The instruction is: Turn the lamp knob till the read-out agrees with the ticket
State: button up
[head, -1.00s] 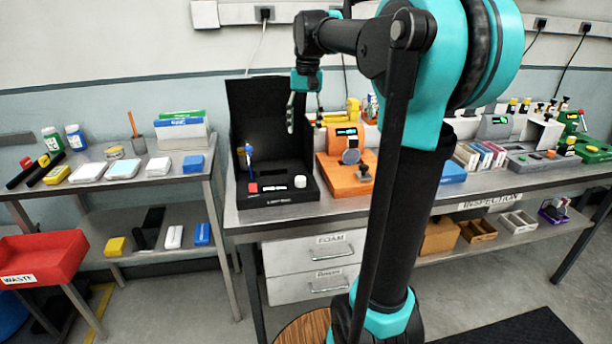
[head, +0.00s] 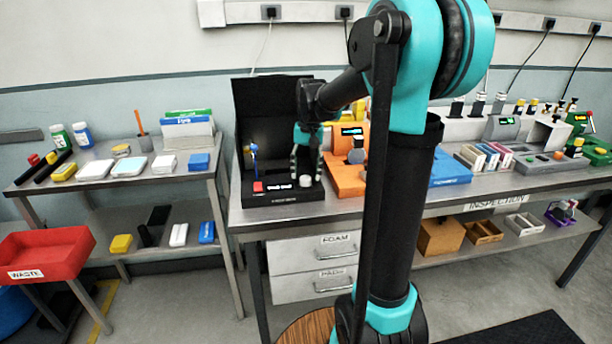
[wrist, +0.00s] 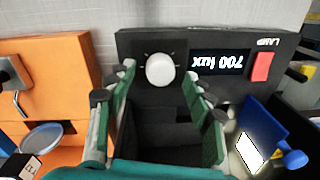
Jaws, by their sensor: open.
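The lamp box (head: 285,197) is black, with a tall back panel, on the bench. In the wrist view its white round knob (wrist: 160,69) lies between and just beyond the fingertips of my open gripper (wrist: 159,78); I cannot tell if they touch it. The read-out (wrist: 219,63) appears upside down and says 700 lux. A red button (wrist: 262,67) sits beside it. A white card (wrist: 249,152) on a blue holder may be the ticket; its writing is not legible. In the head view my gripper (head: 306,172) points down over the box's right front, close to the knob (head: 305,181).
An orange device (head: 347,182) stands close to the right of the lamp box, with a metal lever and a round pad in the wrist view. The lamp box's tall back panel (head: 262,105) rises behind my gripper. A side table with boxes and bottles stands left.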

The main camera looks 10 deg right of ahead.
aim_at(308, 177)
jog(key=shift+f, duration=0.75)
jog(key=shift+c, duration=0.3)
jog(key=c, duration=1.1)
jog(key=shift+n, duration=1.6)
jog(key=o, duration=1.2)
jog(key=shift+c, duration=0.2)
notch_tip(308, 177, up, 12)
jog(key=shift+d, duration=0.35)
